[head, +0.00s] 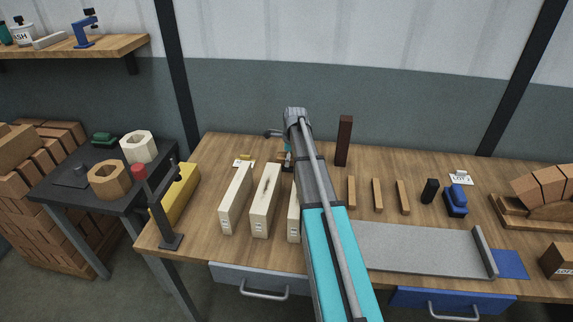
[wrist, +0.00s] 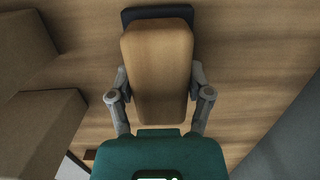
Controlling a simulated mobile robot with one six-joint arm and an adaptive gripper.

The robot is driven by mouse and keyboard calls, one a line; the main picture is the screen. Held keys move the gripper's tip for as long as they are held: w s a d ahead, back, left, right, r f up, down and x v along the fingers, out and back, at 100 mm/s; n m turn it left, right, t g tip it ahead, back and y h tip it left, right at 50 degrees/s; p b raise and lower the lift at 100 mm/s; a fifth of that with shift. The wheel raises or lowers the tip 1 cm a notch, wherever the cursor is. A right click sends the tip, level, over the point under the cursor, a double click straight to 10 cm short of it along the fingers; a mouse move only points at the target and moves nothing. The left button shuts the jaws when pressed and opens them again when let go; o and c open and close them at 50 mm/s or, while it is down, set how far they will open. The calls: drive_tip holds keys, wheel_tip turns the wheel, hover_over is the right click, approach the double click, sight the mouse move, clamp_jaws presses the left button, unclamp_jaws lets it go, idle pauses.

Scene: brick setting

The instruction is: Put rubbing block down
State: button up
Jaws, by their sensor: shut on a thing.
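In the wrist view, the rubbing block (wrist: 157,55) is a tan, wood-coloured block with rounded corners. A dark navy edge shows at its far end. My gripper (wrist: 160,95) is shut on it, with one finger on each side. Wooden surface lies behind the block; I cannot tell if the block touches it. In the head view, my arm reaches over the bench (head: 450,220) towards its back, and hides most of the gripper and the block.
Cream moulds (head: 264,200) stand left of my arm. A tall dark brown block (head: 344,141) stands at the back. A black lever tool (head: 160,215) stands front left.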

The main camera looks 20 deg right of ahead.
drive_tip(key=shift+f, duration=0.15)
drive_tip(key=shift+f, duration=0.15)
drive_tip(key=o, duration=1)
drive_tip(key=shift+r, duration=0.25)
drive_tip(key=r+p, duration=0.8)
drive_tip(key=d+r+p, duration=0.1)
drive_tip(key=r+p, duration=0.2)
drive_tip(key=p, duration=0.1)
drive_tip(key=shift+s+d+r, duration=0.1)
drive_tip(key=shift+s+r, duration=0.3)
idle(0.5)
